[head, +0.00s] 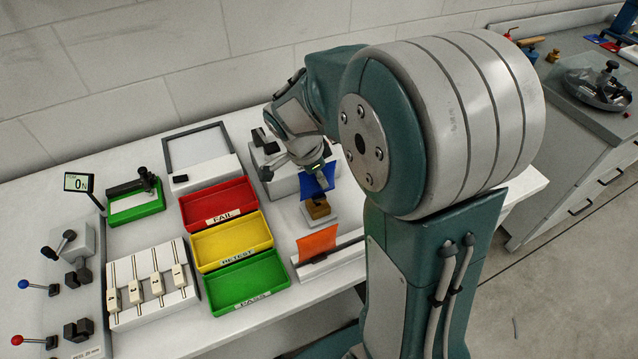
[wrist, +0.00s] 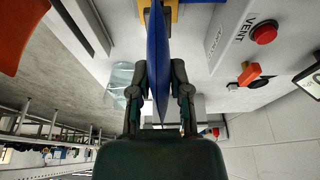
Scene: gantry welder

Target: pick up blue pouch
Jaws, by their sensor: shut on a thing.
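The blue pouch (head: 317,182) is a flat blue piece standing upright near the back right of the table. My gripper (head: 312,168) reaches down on it from above. In the wrist view the pouch (wrist: 157,62) is seen edge-on between the two dark fingers of my gripper (wrist: 158,85), which are shut on it. Its far end is by a yellow-brown block (head: 318,208); I cannot tell whether it still touches that block (wrist: 174,12).
An orange sheet (head: 317,243) stands in a white holder in front. Red (head: 217,203), yellow (head: 232,241) and green (head: 247,281) trays lie to the left. A white box with a red button (wrist: 264,34) and a clear bag-like thing (wrist: 122,82) are close to my gripper.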

